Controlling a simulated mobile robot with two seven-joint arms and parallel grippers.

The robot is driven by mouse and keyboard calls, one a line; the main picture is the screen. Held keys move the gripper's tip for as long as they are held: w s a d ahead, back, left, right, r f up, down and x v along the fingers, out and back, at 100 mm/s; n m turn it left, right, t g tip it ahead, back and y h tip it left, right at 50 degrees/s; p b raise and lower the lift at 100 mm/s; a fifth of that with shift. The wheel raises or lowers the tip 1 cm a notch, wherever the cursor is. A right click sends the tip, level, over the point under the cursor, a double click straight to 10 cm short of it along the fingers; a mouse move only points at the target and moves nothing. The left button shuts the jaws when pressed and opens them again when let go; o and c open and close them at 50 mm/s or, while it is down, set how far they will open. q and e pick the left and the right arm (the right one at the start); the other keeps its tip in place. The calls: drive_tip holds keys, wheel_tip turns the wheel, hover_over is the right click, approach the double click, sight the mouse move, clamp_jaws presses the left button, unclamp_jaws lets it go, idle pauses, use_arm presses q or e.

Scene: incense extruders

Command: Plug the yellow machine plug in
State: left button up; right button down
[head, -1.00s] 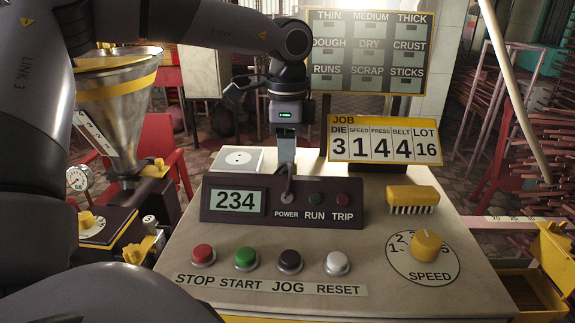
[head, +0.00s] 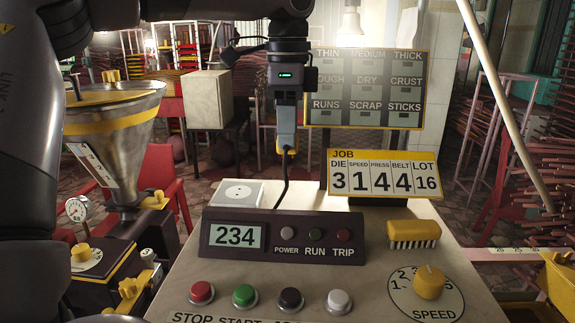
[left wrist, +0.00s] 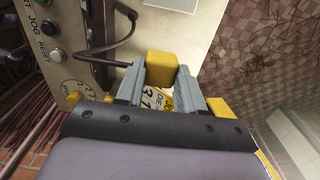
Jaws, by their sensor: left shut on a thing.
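The yellow plug (left wrist: 163,66) is between the fingers of my left gripper (left wrist: 160,84), which is shut on it. In the head view the plug (head: 291,151) shows as a small yellow piece at the tips of my left gripper (head: 287,148), held in the air above the console's back edge. A dark cord (head: 284,183) hangs from it down behind the display panel; the cord (left wrist: 116,46) also curves beside the plug in the left wrist view. A white socket plate (head: 237,193) lies on the console top, to the left of and below the plug. My right gripper is not in view.
The display panel (head: 270,236) reading 234 stands in front of the socket plate. The JOB sign (head: 384,174) stands to the right, with a yellow brush (head: 413,234) nearer. A metal hopper (head: 118,135) is at the left. Buttons and a speed knob (head: 429,282) are at the front.

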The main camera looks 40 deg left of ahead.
use_arm(q)
wheel_tip(320, 180, up, 9)
drive_tip(key=p, duration=0.2)
idle(0.4)
drive_tip(key=s+a+f+p, duration=0.3)
drive_tip(key=s+a+f, duration=0.2)
drive_tip(key=f, duration=0.5)
drive_tip(key=shift+s+a+f, duration=0.3)
drive_tip(key=shift+a, duration=0.85)
drive_tip(key=shift+f, duration=0.15)
drive_tip(key=shift+f, duration=0.85)
drive_tip(key=shift+f+b, duration=1.05)
drive_tip(key=shift+f, duration=0.85)
